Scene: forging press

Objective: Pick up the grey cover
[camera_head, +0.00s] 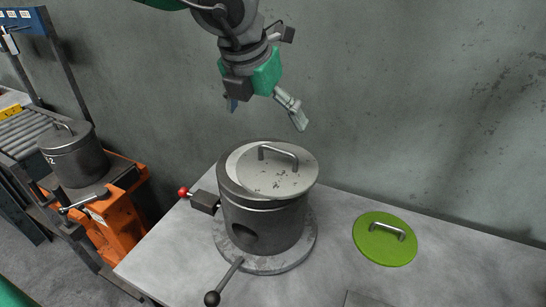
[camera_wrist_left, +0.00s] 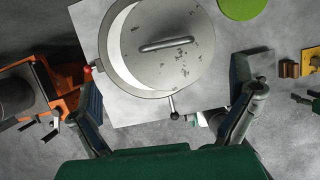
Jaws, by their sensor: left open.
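The grey cover (camera_head: 273,176) is a worn round lid with a bar handle (camera_head: 278,152). It sits off-centre on top of the dark cylindrical pot (camera_head: 262,220), leaving a pale crescent of the opening at its left. In the left wrist view the grey cover (camera_wrist_left: 178,62) lies ahead of the fingers, its handle (camera_wrist_left: 166,44) running roughly across the picture. My left gripper (camera_head: 266,112) is open and empty, above the cover and apart from it. Its two spread fingers also show in the left wrist view (camera_wrist_left: 168,105).
A green cover (camera_head: 385,239) with a handle lies on the grey table (camera_head: 340,215) at right. A red-knobbed lever (camera_head: 184,192) and a black-knobbed lever (camera_head: 213,297) stick out near the pot. Another lidded pot (camera_head: 73,155) stands on an orange stand (camera_head: 115,215) at left. A wall (camera_head: 420,90) stands behind.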

